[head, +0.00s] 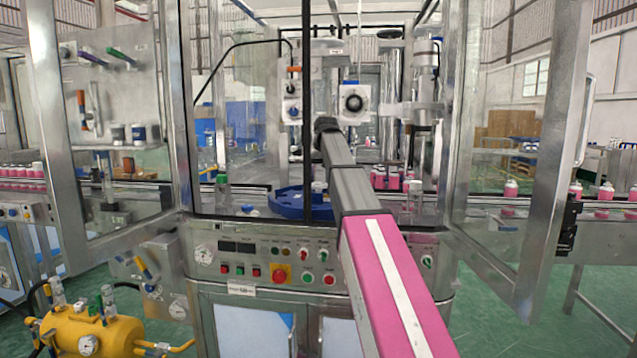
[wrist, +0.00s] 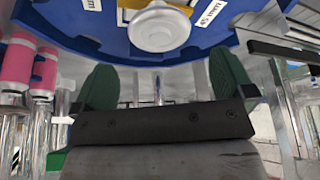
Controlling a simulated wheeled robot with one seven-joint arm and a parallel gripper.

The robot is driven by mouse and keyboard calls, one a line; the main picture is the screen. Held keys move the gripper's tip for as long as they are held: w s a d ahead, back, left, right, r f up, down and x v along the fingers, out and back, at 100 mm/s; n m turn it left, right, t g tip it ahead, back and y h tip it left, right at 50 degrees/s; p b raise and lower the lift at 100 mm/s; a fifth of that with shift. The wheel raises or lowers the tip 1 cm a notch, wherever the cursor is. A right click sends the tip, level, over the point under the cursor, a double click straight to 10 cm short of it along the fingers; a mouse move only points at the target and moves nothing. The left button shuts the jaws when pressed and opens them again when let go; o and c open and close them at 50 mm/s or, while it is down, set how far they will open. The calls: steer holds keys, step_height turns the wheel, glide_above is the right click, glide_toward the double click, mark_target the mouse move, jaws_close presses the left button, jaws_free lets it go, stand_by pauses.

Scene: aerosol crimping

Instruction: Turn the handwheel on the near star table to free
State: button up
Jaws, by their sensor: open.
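A white round knob, seemingly the handwheel (wrist: 160,28), sits at the top middle of the wrist view, on the blue star table (wrist: 75,22). White labels with dark lettering lie beside it; I cannot read its setting. My gripper (wrist: 165,86) is open and empty, its two green fingers spread below the knob in the picture and apart from it. In the head view the blue star table (head: 287,203) shows inside the machine, partly behind my arm and a door post. My fingers and the handwheel cannot be made out there.
Pink-and-white cans (wrist: 14,62) stand close at the left of the wrist view. A metal bar (wrist: 283,53) is at the right. In the head view an open glass door (head: 520,200) stands at the right, with the control panel (head: 270,263) below the table.

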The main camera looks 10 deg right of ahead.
mark_target(318, 183)
steer(key=shift+x, duration=2.7)
steer(key=shift+c, duration=0.3)
steer(key=c, duration=0.8)
